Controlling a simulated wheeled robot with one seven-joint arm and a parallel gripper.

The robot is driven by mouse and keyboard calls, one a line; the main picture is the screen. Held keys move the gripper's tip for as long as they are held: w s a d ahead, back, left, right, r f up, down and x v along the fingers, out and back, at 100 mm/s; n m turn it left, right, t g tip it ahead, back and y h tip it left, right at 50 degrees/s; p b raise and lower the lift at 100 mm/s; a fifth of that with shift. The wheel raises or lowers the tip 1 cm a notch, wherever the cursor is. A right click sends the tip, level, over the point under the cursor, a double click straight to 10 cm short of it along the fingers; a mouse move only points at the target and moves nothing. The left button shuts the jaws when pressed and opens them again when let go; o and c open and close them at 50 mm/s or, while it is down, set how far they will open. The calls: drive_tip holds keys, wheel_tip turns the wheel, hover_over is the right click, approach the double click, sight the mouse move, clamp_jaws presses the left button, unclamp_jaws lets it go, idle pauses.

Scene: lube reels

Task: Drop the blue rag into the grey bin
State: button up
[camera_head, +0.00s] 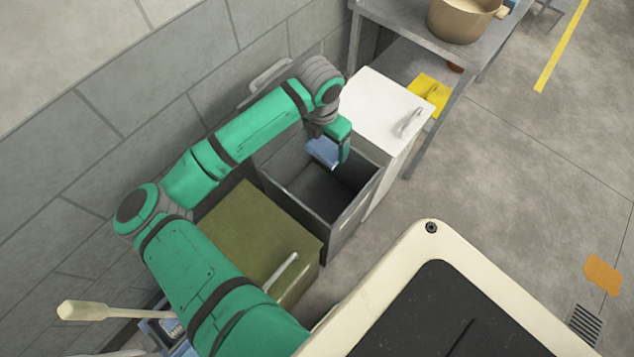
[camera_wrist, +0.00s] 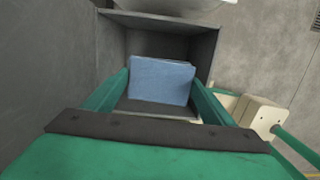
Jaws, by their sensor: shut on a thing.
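The blue rag (camera_head: 323,152) is held in my gripper (camera_head: 338,150), over the open grey bin (camera_head: 345,238). In the wrist view the blue rag (camera_wrist: 162,80) sits between the two green fingers of my gripper (camera_wrist: 160,88), which are shut on it. The grey bin (camera_wrist: 205,52) lies beyond and around the rag in that view, with its dark inside showing. The bin's inside looks empty where it can be seen. Part of its far side is hidden behind my arm and gripper. I cannot tell exactly how high the rag is relative to the rim.
An olive-green cabinet (camera_head: 250,232) stands on one side of the bin, a white cabinet (camera_head: 385,105) on the other. A grey bench (camera_head: 405,22) holds a tan pot (camera_head: 460,18), with a yellow cloth (camera_head: 430,92) below. A wall runs behind. Floor at right is mostly clear, with an orange patch (camera_head: 602,274).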

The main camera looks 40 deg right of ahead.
drive_tip(key=shift+f, duration=2.45)
drive_tip(key=o, duration=0.9)
drive_tip(key=shift+w, duration=0.1)
drive_tip(key=shift+o, duration=1)
drive_tip(key=shift+s, duration=0.2)
drive_tip(key=shift+w+r, duration=0.1)
drive_tip(key=shift+r, duration=0.15)
drive_tip(key=r, duration=0.6)
drive_tip(key=a+r, duration=0.1)
drive_tip(key=r, duration=0.3)
drive_tip(key=shift+s+a+r, duration=0.1)
drive_tip(key=shift+s, duration=0.1)
